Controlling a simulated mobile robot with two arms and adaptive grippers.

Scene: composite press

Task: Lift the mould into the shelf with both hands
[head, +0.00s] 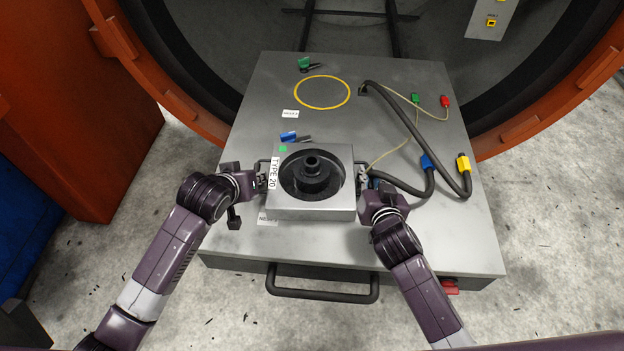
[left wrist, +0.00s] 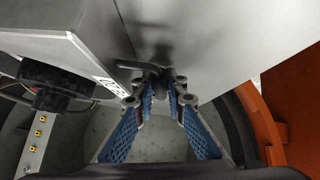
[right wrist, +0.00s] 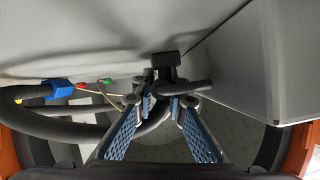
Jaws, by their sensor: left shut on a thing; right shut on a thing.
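The mould (head: 335,207) is a grey square block labelled TYPE 20, with a round dark recess and a central hub. It is over the near half of the grey shelf (head: 430,240); whether it touches the surface I cannot tell. My left gripper (head: 262,178) is shut on the dark handle on the mould's left side, and the handle shows between its blue-padded fingers in the left wrist view (left wrist: 160,85). My right gripper (head: 362,182) is shut on the right-side handle, also seen in the right wrist view (right wrist: 165,90).
A yellow circle (head: 322,107) marks the clear far part of the shelf. Dark hoses (head: 415,135) with blue and yellow (head: 463,163) connectors lie at the right. Green (head: 305,64) and blue (head: 289,137) tagged pieces lie on the left side. The round orange-rimmed opening (head: 130,50) surrounds the back.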

